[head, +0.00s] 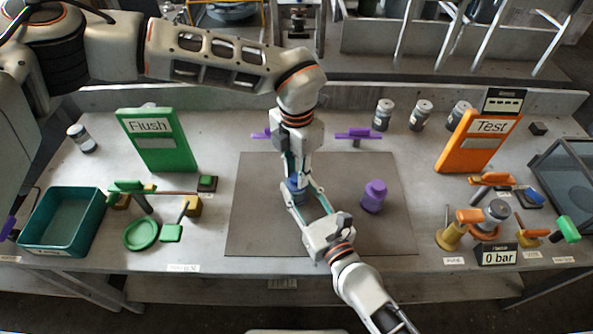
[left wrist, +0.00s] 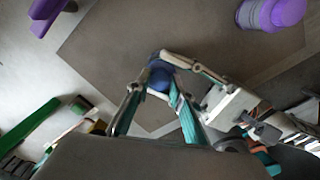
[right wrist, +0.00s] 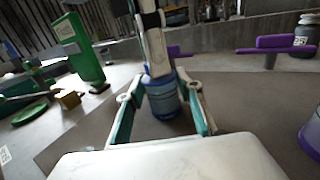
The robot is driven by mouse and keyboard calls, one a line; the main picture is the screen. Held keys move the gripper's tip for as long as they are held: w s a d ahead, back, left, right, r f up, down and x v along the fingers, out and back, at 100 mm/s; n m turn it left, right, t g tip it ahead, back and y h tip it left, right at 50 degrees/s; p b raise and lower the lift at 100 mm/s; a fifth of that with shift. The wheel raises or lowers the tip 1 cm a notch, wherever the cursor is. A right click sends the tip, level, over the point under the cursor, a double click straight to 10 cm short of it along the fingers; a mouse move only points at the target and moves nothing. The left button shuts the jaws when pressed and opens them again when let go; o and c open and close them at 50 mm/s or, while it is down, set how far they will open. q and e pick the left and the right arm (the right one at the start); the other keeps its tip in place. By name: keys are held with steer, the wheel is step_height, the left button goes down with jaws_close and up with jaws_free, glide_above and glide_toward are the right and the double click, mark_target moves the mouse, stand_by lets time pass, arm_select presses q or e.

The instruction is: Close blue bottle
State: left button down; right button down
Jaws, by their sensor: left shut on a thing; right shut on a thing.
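The blue bottle (head: 296,186) stands upright on the grey mat (head: 258,215). It also shows in the right wrist view (right wrist: 163,97) and, from above, in the left wrist view (left wrist: 160,76). My left gripper (head: 294,178) comes down from above and is shut on the top of the bottle, where the cap would be; its fingers hide that part. My right gripper (head: 298,192) reaches in from the front right, low down, and is shut on the bottle's body, with one finger on each side. Whether the cap is fully seated cannot be seen.
A purple bottle (head: 374,196) stands on the mat to the right. A green Flush panel (head: 157,140) and a teal bin (head: 62,222) are left; an orange Test panel (head: 478,141) and valves are right. The front of the mat is clear.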

arm_select(q)
steer(key=m, duration=0.5)
steer(key=shift+m, duration=0.3)
steer(key=m, duration=0.6)
steer(key=shift+m, duration=0.3)
steer(key=c, duration=1.7)
jaws_free()
step_height(320, 180, up, 12)
arm_select(e)
steer(key=c, duration=1.3)
jaws_free()
